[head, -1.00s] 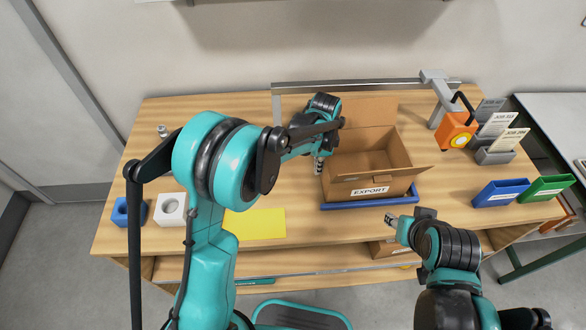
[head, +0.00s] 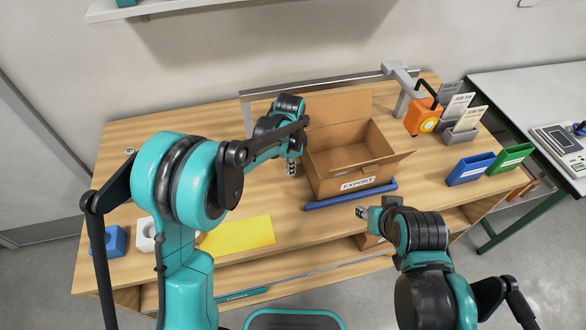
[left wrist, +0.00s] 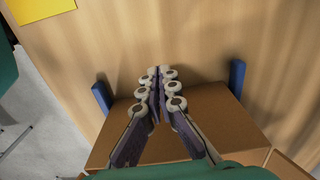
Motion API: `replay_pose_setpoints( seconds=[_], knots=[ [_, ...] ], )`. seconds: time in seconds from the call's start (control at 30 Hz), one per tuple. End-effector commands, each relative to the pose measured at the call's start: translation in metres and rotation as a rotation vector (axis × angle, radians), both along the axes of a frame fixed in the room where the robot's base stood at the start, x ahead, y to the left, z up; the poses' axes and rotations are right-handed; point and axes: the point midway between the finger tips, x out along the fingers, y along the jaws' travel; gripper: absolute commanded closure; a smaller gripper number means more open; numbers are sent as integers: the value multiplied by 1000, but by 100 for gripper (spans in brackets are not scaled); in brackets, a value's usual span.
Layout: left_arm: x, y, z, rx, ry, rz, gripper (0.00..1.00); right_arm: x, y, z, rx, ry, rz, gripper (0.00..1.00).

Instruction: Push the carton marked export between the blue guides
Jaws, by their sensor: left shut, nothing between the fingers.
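The open brown carton (head: 330,186) with the EXPORT label (head: 358,184) stands upright on the wooden table. One blue guide (head: 350,196) runs along its front side. In the left wrist view, ends of two blue guides (left wrist: 102,97) and (left wrist: 237,78) show on either side of the carton (left wrist: 215,115), which sits between them. My left gripper (head: 291,168) is shut and empty, pointing down just left of the carton, with a small gap. Its fingers show in the left wrist view (left wrist: 160,72). My right gripper (head: 362,212) is in front of the carton; its jaw state is unclear.
A yellow sheet (head: 237,235), white block (head: 145,234) and blue block (head: 105,240) lie left. An orange device (head: 421,118), card holder (head: 460,135), blue bin (head: 470,169) and green bin (head: 510,157) stand right. Another carton (head: 370,241) is on the shelf below.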

Motion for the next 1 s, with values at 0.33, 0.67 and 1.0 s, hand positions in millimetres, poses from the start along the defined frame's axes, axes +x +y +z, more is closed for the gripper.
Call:
replay_pose_setpoints(
  seconds=[0.33, 0.67, 1.0],
  knots=[
    [0, 0, 68, 0, 0, -1, 100, 0, 0, 23, 0, 0, 0, 60],
    [0, 0, 94, 0, 0, -1, 100, 0, 0, 28, 0, 0, 0, 60],
    [-16, 18, 110, -16, -48, 103, 100, 0, 0, 22, 0, 0, 0, 60]
  ],
)
